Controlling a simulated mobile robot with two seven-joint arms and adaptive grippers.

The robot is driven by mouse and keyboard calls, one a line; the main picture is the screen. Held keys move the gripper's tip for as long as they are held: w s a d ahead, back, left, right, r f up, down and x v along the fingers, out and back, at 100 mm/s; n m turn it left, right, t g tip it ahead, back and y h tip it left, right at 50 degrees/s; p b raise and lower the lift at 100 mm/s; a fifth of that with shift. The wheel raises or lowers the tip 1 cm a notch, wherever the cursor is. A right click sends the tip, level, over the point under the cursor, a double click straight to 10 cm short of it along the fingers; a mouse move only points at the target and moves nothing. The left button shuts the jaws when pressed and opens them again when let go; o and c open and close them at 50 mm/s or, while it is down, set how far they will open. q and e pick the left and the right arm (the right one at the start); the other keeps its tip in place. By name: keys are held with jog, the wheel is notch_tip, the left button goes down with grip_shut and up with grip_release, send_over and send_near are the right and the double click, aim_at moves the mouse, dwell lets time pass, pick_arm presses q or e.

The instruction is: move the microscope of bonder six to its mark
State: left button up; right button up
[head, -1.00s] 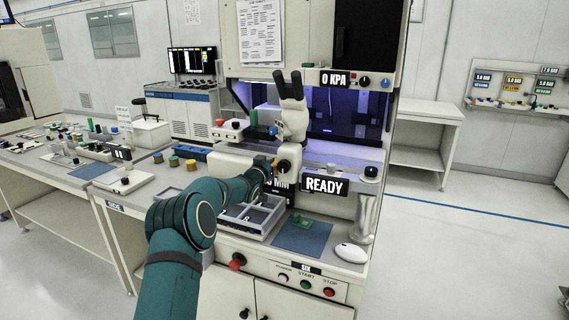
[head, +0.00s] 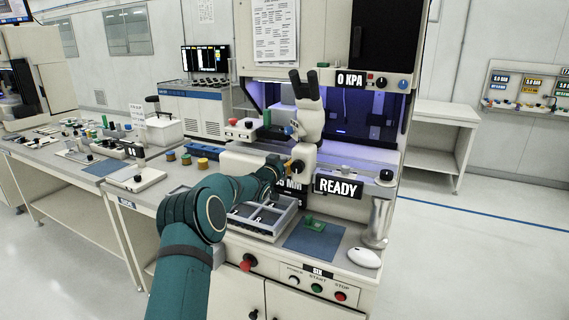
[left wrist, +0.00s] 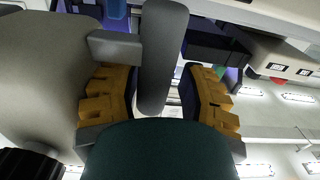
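The microscope (head: 308,125) is a cream body with two dark eyepieces, upright on bonder six, the bench labelled SIX (head: 318,271). My left gripper (head: 284,167) is at the lower front of the microscope, by an orange-and-dark part. A partly covered display (head: 290,186) ending in "MM" sits just below. In the left wrist view the two fingers with yellow pads (left wrist: 160,98) stand apart, with a grey rounded bar between or beyond them. Whether they press on anything is hidden. I cannot make out the mark. My right gripper is not in view.
In front are a divided tray (head: 262,232), a blue mat (head: 312,238) with a green piece, and a white mouse (head: 364,257). Open floor lies to the right.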

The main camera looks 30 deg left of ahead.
pick_arm(q)
jog(key=shift+d, duration=0.2)
jog(key=shift+s+d, duration=0.1)
jog(key=shift+s, duration=0.35)
jog(key=s, duration=1.1)
jog(key=shift+d, duration=0.3)
